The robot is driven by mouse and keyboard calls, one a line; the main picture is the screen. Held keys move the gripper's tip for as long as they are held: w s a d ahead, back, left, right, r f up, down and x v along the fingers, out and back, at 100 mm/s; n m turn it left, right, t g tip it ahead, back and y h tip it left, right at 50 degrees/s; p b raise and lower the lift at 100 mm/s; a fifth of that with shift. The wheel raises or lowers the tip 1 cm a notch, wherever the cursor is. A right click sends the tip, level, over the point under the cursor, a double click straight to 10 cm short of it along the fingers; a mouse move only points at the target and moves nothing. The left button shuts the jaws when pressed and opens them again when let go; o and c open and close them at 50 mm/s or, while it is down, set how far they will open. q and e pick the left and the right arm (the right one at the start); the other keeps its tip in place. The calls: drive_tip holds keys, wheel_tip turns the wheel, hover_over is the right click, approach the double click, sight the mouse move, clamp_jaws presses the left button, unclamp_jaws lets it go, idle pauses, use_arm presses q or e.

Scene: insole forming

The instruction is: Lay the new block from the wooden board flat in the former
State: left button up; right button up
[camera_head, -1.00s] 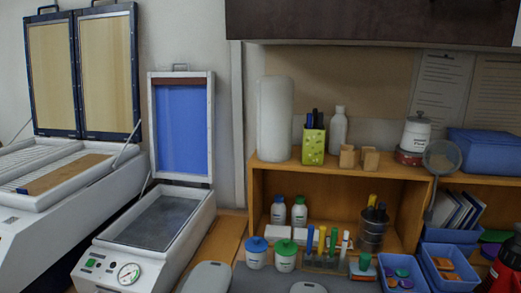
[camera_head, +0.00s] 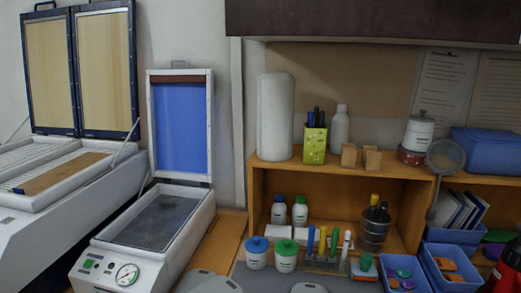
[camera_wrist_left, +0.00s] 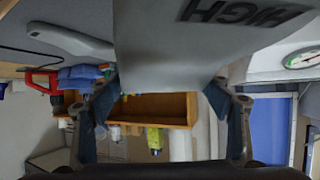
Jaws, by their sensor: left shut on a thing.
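In the left wrist view, my left gripper (camera_wrist_left: 163,84) is shut on a flat light grey block (camera_wrist_left: 165,45). Dark lettering "HIGH" shows upside down on it, and its far part runs out of the picture. The former (camera_head: 150,225) is in the head view at left centre, a white machine with a dark bed and a gauge in front. Its lid with a blue sheet (camera_head: 182,130) stands open, and the visible bed is empty. A brown wooden board (camera_head: 62,175) lies on the larger machine at left. The head view shows neither gripper.
A large white machine (camera_head: 70,225) with raised framed panels stands left of the former. A wooden shelf (camera_head: 340,172) holds bottles and cups at right. Lidded jars (camera_head: 286,256) and blue bins (camera_head: 450,266) stand in front. A wooden strip (camera_head: 222,245) beside the former is bare.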

use_arm(q)
drive_tip(key=s+r+m+g+h, duration=0.1)
drive_tip(key=s+a+r+m+g+h, duration=0.1)
drive_tip(key=s+m, duration=0.1)
drive_tip(key=shift+s+a+g+h, duration=0.2)
drive_tip(key=shift+g+h, duration=0.1)
drive_tip(key=shift+h, duration=0.1)
drive_tip(key=shift+s+r+m+h, duration=0.25)
drive_tip(key=shift+r+m+h, duration=0.05)
drive_tip(key=shift+m, duration=0.3)
drive_tip(key=shift+a, duration=0.2)
drive_tip(key=shift+w+r, duration=0.1)
drive_tip(key=shift+d+f, duration=0.15)
drive_tip(key=shift+f, duration=0.05)
